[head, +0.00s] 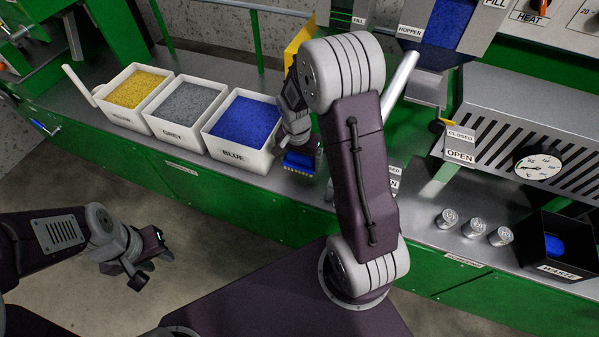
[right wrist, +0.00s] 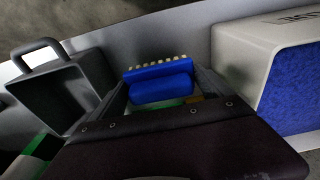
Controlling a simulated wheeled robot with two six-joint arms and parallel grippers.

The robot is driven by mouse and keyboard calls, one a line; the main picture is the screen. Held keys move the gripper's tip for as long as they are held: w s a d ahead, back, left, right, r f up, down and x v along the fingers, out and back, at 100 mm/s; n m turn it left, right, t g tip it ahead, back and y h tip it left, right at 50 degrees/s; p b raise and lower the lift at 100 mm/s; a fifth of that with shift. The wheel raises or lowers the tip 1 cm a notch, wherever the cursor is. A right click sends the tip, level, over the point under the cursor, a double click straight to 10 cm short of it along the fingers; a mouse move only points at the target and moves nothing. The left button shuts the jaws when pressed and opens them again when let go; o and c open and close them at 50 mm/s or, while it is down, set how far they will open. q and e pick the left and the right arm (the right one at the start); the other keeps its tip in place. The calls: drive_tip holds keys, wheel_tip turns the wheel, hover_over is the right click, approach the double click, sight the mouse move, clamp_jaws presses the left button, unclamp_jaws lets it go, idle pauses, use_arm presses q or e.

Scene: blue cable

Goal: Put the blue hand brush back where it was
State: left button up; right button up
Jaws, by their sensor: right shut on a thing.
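The blue hand brush (head: 299,161) is at the front of the grey bench, just right of the bin of blue pellets. My right gripper (head: 301,150) is shut on it from above. In the right wrist view the blue brush (right wrist: 160,82) sits between the two fingers, with its pale bristles pointing away from the palm. I cannot tell whether the bristles touch the bench. My left gripper (head: 148,257) is empty and open, low over the floor in front of the bench.
White bins hold yellow (head: 138,90), grey (head: 188,101) and blue pellets (head: 243,121). A dark grey container with a handle (right wrist: 58,90) stands left of the brush in the right wrist view. Several metal cylinders (head: 473,228) and a black waste box (head: 568,262) are at the right.

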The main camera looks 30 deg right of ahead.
sight(300, 169)
drive_tip(key=shift+f, duration=0.4)
wheel_tip(300, 169, down, 4)
drive_tip(key=shift+r+b, duration=0.15)
drive_tip(key=shift+b, duration=0.5)
drive_tip(key=o, duration=1)
